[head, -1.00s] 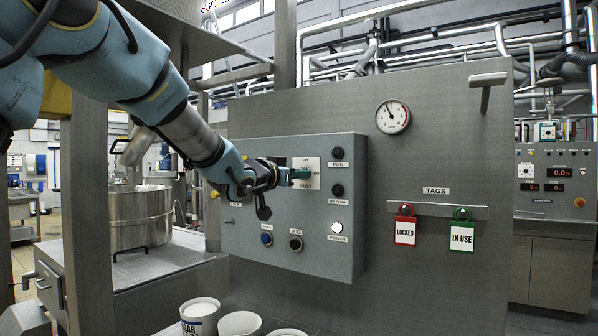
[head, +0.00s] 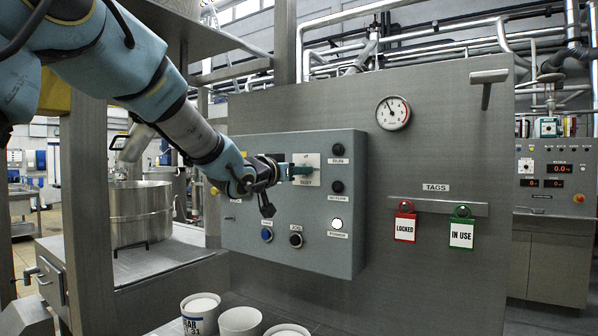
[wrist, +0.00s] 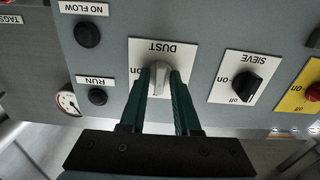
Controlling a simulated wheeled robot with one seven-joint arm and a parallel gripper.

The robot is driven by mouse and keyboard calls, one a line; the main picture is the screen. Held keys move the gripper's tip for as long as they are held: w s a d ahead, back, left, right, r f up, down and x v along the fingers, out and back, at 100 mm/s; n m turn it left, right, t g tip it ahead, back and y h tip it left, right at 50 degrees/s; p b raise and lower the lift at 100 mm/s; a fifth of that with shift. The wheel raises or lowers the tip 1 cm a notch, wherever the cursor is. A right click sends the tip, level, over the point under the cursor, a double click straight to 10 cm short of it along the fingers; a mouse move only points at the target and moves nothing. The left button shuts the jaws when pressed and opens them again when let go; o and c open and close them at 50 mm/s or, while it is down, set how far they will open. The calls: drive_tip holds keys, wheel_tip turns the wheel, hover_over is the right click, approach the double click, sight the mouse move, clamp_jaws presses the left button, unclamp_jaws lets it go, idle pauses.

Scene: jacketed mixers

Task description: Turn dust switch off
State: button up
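The dust switch (wrist: 159,79) is a grey knob on a white plate marked DUST, seen upside down in the wrist view. The green fingers of my gripper (wrist: 161,84) lie along both sides of the knob and close on it with almost no gap. The knob stands upright in the wrist view, across from the "on" mark at its left. Its "off" mark is hidden. In the head view, my gripper (head: 303,170) reaches the white dust plate (head: 308,183) on the grey control panel (head: 345,240), and the fingers cover the knob.
The sieve switch (wrist: 246,84), a black knob, sits beside the dust plate. RUN (wrist: 97,96) and NO FLOW (wrist: 87,35) lamps are dark. A lit white lamp (head: 337,224) shows low on the panel. White tubs (head: 240,322) stand below. Two tags hang right, LOCKED (head: 405,228) and IN USE (head: 462,234).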

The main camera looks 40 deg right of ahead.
drive_tip(key=shift+o, duration=0.9)
drive_tip(key=b+v, duration=0.3)
drive_tip(key=v, duration=0.8)
